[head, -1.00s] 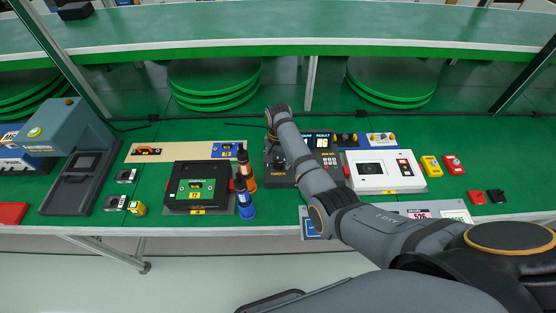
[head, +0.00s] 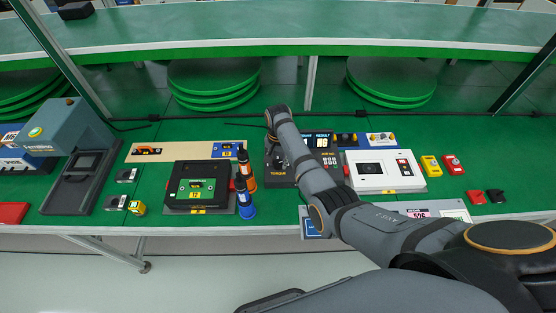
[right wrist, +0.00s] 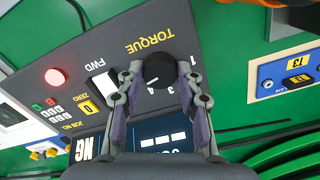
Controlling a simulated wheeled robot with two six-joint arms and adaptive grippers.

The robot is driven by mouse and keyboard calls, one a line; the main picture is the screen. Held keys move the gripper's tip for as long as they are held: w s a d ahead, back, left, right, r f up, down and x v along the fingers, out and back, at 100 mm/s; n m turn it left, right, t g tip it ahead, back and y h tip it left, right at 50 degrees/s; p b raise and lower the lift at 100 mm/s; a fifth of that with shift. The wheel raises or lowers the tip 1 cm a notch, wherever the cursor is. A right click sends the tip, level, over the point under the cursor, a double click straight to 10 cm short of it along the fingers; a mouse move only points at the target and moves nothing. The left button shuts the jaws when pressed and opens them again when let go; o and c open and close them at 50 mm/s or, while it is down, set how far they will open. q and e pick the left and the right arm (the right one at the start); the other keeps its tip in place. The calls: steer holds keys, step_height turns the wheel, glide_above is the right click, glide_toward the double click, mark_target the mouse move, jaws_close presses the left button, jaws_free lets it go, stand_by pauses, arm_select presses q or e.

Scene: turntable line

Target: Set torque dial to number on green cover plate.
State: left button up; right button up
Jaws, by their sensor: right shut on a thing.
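The black torque dial (right wrist: 158,70) sits on a dark grey torque unit (right wrist: 65,40) labelled TORQUE, upside down in the right wrist view. My right gripper (right wrist: 160,74) is shut on the dial, one finger at each side. Small white scale numbers show beside the dial, partly hidden by the fingers. In the head view my right arm covers part of the unit (head: 274,178). My left gripper is not in view.
Blue-and-black and orange-and-black tools (head: 246,205) stand between the case and the unit. A white device (head: 390,182) is to the right. A grey press (head: 70,130) stands at left.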

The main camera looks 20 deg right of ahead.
steer(key=shift+r+n+p, duration=0.2)
steer(key=shift+n+p, duration=0.55)
steer(key=shift+n, duration=0.15)
steer(key=n+p, duration=0.1)
steer(key=n, duration=0.1)
steer(key=shift+n+p, duration=0.3)
steer(key=shift+n, duration=0.1)
steer(key=n+p, duration=0.1)
steer(key=n, duration=0.1)
steer(key=shift+n, duration=0.3)
steer(key=n+p, duration=0.1)
steer(key=n, duration=0.2)
steer(key=shift+f+n, duration=0.1)
steer(key=shift+n, duration=0.2)
steer(key=n+p, duration=0.1)
steer(key=n, duration=0.5)
steer(key=shift+p, duration=0.3)
steer(key=n, duration=0.6)
steer(key=shift+f+p, duration=0.1)
steer(key=shift+p, duration=0.25)
steer(key=shift+n, duration=0.4)
